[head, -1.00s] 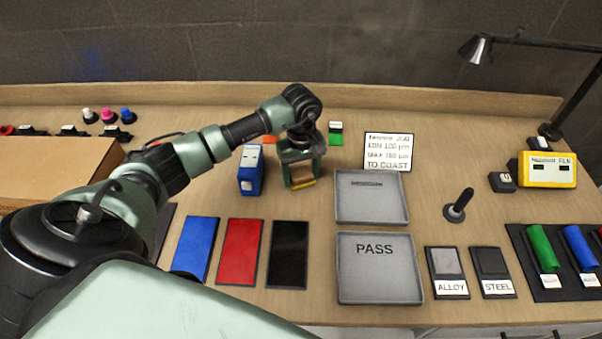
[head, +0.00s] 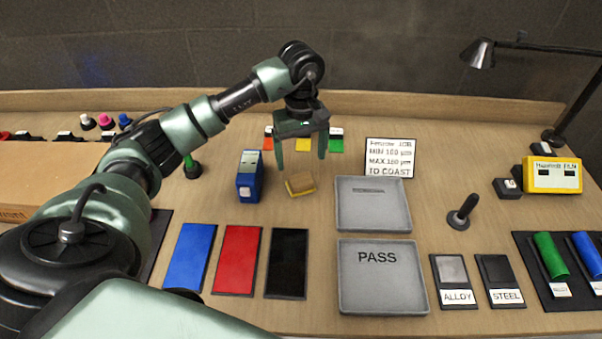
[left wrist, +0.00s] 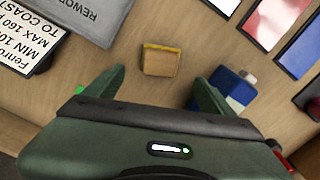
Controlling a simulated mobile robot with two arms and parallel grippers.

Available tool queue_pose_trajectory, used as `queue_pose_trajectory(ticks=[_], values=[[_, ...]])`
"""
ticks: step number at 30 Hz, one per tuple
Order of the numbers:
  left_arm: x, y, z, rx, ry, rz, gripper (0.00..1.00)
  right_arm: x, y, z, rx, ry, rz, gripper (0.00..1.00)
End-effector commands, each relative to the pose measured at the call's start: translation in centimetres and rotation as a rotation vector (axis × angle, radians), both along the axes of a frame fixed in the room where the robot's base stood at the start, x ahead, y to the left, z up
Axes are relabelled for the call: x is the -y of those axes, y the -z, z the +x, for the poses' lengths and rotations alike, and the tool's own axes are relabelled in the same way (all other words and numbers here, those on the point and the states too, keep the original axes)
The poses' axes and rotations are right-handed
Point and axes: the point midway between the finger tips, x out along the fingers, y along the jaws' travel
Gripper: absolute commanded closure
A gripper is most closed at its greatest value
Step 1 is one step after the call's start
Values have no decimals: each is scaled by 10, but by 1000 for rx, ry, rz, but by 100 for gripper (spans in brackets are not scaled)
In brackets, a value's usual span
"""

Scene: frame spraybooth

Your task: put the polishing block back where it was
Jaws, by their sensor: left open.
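The polishing block (head: 300,186), tan with a yellow edge, lies on the bench just right of the blue box. In the left wrist view the block (left wrist: 161,61) shows beyond and between the fingertips, apart from them. My left gripper (head: 302,155) is open and empty, raised above and behind the block. In the left wrist view its two fingers (left wrist: 158,82) are spread wide. My right gripper is in neither view.
A blue box (head: 250,178) stands left of the block. Colored cards (head: 336,141) lie behind the gripper. A grey tray (head: 373,222) and the PASS tray (head: 383,305) are to the right. Blue, red and black panels (head: 237,260) lie in front.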

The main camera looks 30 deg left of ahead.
Motion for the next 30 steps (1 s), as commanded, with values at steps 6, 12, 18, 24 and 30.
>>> queue_pose_trajectory(ticks=[6, 12, 18, 24, 30], values=[[0, -23, 0, 1, 0, 1, 15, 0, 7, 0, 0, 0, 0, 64], [0, -27, 0, -1, 0, 0, 15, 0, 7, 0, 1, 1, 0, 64], [0, -27, 0, -1, 0, 1, 15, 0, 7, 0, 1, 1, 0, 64], [0, -26, 0, -1, 0, 1, 15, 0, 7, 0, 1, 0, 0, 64], [0, -26, 0, -1, 0, 1, 15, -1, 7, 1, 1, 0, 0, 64]])
